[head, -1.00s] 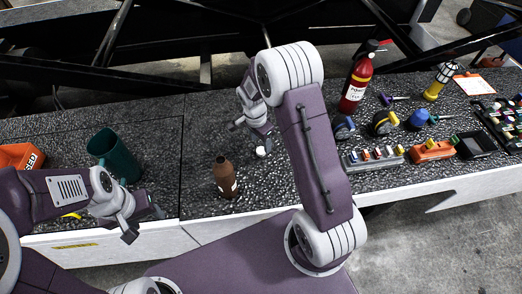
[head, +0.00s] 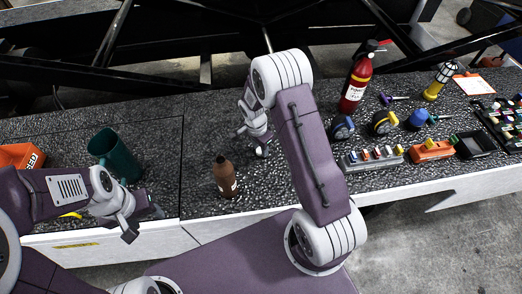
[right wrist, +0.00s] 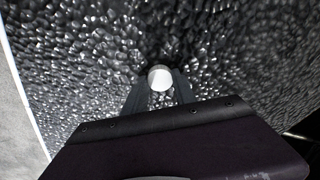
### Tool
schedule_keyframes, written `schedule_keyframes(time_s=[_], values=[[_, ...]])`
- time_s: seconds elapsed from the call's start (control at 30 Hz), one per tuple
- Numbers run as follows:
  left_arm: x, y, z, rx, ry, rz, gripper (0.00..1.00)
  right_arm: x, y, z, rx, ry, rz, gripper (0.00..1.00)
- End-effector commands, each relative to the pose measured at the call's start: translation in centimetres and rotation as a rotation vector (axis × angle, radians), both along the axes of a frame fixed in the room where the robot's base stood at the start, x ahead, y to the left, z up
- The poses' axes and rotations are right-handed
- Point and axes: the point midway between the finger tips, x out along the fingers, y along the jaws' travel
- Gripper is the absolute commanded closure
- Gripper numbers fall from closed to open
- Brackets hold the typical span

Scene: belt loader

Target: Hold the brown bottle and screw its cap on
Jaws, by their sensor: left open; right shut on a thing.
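The brown bottle (head: 225,178) stands upright and uncapped-looking on the dark speckled top, left of my right gripper. The white cap (head: 262,152) is at the fingertips of my right gripper (head: 260,146). In the right wrist view the round white cap (right wrist: 161,78) sits between the two fingertips (right wrist: 160,88), close to the surface; I cannot tell if it still touches it. My left gripper (head: 145,220) is open and empty at the front edge, left of the bottle and apart from it.
A green bin (head: 114,156) stands behind my left gripper, with an orange box (head: 20,156) further left. A red extinguisher (head: 357,82), tape measures (head: 383,122) and an orange tool (head: 432,151) are at the right. The top around the bottle is clear.

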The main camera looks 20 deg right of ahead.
Motion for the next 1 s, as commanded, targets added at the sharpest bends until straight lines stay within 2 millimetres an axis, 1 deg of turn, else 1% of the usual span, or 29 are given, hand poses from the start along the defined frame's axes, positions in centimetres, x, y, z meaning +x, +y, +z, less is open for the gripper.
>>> schedule_keyframes(time_s=[0.23, 0.33, 0.47, 0.57, 0.8, 1.0], values=[[0.0, 0.0, 0.0, 0.0, 0.0, 0.0, 0.46, 0.0, 0.0, 0.1, 0.0, 0.0, 0.0, 1.0], [0.0, 0.0, 0.0, 0.0, 0.0, 0.0, 0.46, 0.0, 0.0, 0.6, -0.001, -0.001, 0.0, 1.0], [0.0, 0.0, -0.1, 0.0, 0.0, 0.0, 0.46, 0.1, 0.0, 2.2, 0.0, -0.003, -0.001, 1.0], [0.0, 0.0, -0.2, 0.0, 0.0, 0.0, 0.46, 0.1, 0.0, 4.2, 0.0, -0.005, 0.001, 1.0], [0.0, 0.0, -0.7, 0.0, 0.0, 0.0, 0.46, -4.1, -3.7, 7.4, 0.0, -0.003, -0.006, 1.0], [0.0, 0.0, -0.7, 0.0, 0.0, 0.0, 0.46, -7.1, -6.3, 9.7, -0.001, -0.001, -0.004, 1.0]])
